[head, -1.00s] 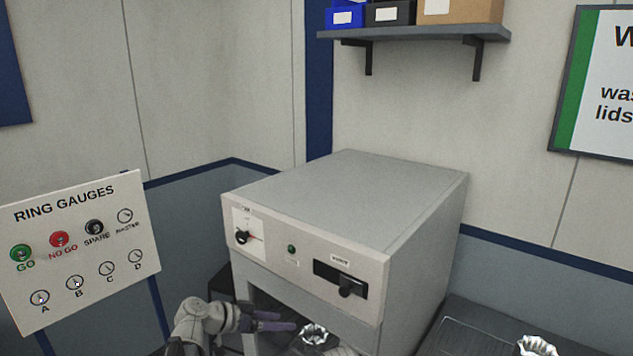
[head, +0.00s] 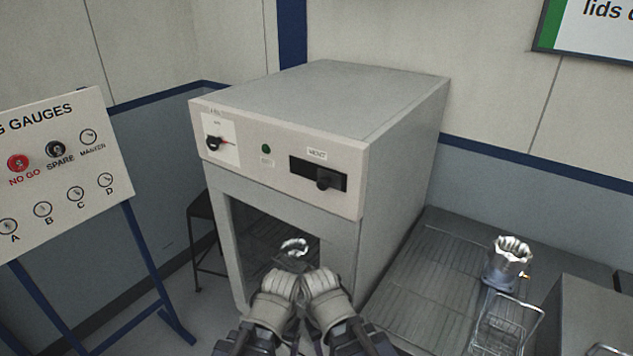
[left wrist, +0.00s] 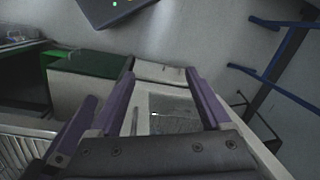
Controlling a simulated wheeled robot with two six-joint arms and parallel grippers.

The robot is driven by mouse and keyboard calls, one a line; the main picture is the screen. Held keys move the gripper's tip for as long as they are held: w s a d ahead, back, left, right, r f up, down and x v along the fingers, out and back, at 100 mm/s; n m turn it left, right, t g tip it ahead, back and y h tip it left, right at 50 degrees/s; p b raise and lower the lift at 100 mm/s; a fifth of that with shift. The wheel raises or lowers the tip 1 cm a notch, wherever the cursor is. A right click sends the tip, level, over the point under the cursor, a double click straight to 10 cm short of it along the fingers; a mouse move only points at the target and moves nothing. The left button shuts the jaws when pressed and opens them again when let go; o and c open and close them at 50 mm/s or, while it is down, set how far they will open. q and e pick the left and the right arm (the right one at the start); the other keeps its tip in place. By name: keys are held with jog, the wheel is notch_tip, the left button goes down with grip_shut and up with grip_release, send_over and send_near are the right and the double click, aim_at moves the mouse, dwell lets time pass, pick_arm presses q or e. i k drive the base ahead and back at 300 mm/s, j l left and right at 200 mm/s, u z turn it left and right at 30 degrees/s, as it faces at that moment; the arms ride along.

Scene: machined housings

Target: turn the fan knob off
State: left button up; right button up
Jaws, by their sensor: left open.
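The likely fan knob (head: 213,143) is a small black knob with a red pointer, on a white plate at the left of the grey cabinet's (head: 300,110) front panel. The pointer faces right; the small label is not clearly readable. The knob is not recognisable there. A third purple piece stands left of them; I cannot tell what it belongs to.
A green lamp (head: 266,149) and a black vent handle (head: 329,180) share the panel. A shiny metal part (head: 294,248) lies inside the cabinet opening. The gauge board (head: 62,170) stands left. Another metal part (head: 508,265) stands on the right bench.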

aim_at(212, 144)
jog(key=j+z, duration=0.15)
jog(key=z, duration=0.4)
jog(key=j+z, duration=0.2)
jog(key=j, duration=0.15)
jog(key=k+j+z, duration=0.2)
jog(key=j, duration=0.15)
jog(key=j+z, duration=0.25)
jog(key=k+j, duration=0.15)
jog(key=j, duration=0.2)
jog(key=k+j, duration=0.1)
jog(key=j, duration=0.3)
jog(key=k+j, duration=0.15)
jog(key=j, duration=0.2)
jog(key=z, duration=0.05)
